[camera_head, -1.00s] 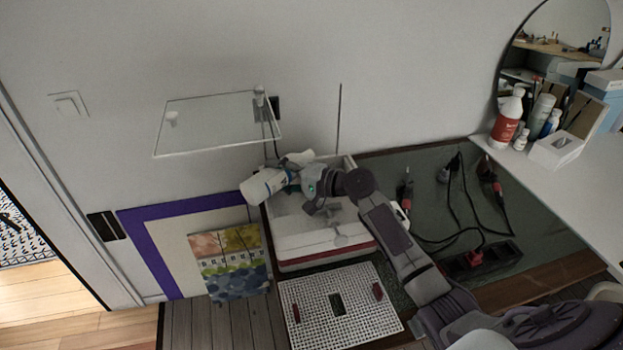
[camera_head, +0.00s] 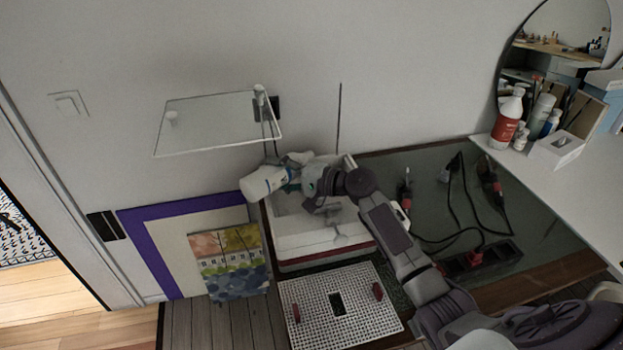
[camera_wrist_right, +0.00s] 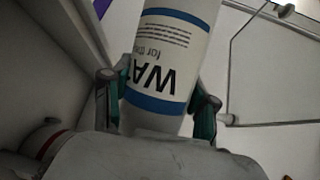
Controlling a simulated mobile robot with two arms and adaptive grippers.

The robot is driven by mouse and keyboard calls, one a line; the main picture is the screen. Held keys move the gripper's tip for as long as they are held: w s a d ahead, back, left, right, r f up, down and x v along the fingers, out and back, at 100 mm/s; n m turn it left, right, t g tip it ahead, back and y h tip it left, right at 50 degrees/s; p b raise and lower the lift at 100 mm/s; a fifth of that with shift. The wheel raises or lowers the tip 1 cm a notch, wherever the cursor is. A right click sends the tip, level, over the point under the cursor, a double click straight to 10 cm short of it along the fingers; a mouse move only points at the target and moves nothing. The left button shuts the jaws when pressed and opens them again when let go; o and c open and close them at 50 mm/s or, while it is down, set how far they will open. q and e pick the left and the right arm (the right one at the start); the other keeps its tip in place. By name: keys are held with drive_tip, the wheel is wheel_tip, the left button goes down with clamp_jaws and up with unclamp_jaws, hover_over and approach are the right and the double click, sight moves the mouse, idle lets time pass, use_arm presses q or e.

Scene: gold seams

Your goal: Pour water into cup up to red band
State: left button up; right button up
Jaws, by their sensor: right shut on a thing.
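My right gripper (camera_head: 290,180) is shut on a white water bottle (camera_head: 263,183) and holds it tilted, its free end pointing left, by the left end of the white basin. In the right wrist view the bottle (camera_wrist_right: 172,50) has blue bands and dark lettering that reads "WA". The right gripper's fingers (camera_wrist_right: 158,98) are on both sides of it. A pale rounded thing with a red band (camera_wrist_right: 50,145) shows at lower left there; I cannot tell whether it is the cup. No cup shows clearly in the head view. My left gripper is not in view.
The white basin (camera_head: 290,240) with a dark red stripe lies under my right arm. A perforated white board (camera_head: 365,325) lies in front. A glass shelf (camera_head: 200,125) hangs above left. Cables and a power strip (camera_head: 480,258) lie right. Bottles (camera_head: 507,122) stand at far right.

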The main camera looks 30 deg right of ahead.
drive_tip(key=shift+s+a, duration=0.45)
drive_tip(key=shift+a, duration=0.35)
drive_tip(key=shift+a, duration=0.3)
idle(1.2)
